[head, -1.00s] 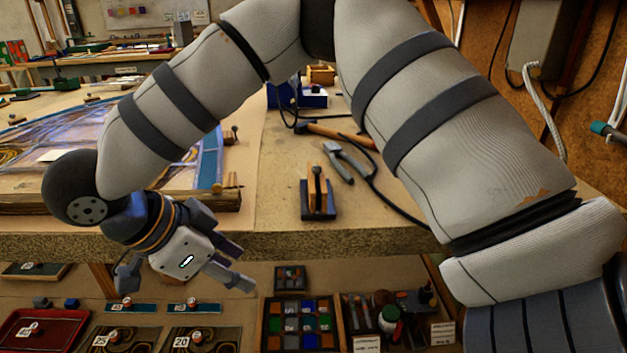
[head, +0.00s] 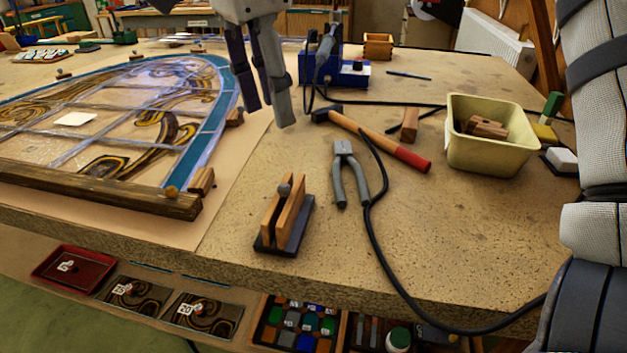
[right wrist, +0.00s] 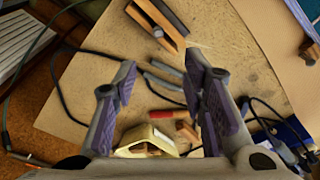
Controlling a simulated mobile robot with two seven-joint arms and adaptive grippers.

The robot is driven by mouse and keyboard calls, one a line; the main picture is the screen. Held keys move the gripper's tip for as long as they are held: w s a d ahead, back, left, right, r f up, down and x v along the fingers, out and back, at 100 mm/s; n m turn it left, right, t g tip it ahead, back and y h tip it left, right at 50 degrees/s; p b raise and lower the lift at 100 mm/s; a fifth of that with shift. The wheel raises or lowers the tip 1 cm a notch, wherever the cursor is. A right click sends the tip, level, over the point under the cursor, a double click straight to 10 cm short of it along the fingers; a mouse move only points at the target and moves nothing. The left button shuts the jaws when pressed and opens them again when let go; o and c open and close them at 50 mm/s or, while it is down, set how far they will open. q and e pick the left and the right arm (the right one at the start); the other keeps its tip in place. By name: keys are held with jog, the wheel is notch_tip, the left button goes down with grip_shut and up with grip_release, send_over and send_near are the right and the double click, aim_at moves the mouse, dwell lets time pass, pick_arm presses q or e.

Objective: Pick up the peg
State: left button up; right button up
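A small peg with a grey ball head (head: 284,190) stands between two upright wooden slabs of a stand (head: 296,222) on a dark base, near the bench's front edge. The part below its head is mostly hidden by the slabs. My right gripper (head: 267,113) comes down from the top of the head view, above and behind the stand, touching nothing. Its fingers are apart and empty. In the right wrist view the open gripper (right wrist: 161,68) shows purple pads, with the stand (right wrist: 176,38) beyond the fingertips at the top. My left gripper is not in view.
Pliers (head: 343,170), a hammer (head: 385,143) and a black cable (head: 375,215) lie right of the stand. A cream tub (head: 490,155) holds wooden pieces. The leaded panel (head: 207,135) lies left. The bench in front of the tub is mostly clear.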

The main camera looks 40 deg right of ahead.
aim_at(283, 185)
jog(key=f, duration=1.1)
jog(key=shift+s+d+f, duration=0.15)
jog(key=shift+d+f, duration=0.1)
jog(key=shift+f, duration=0.15)
grip_shut()
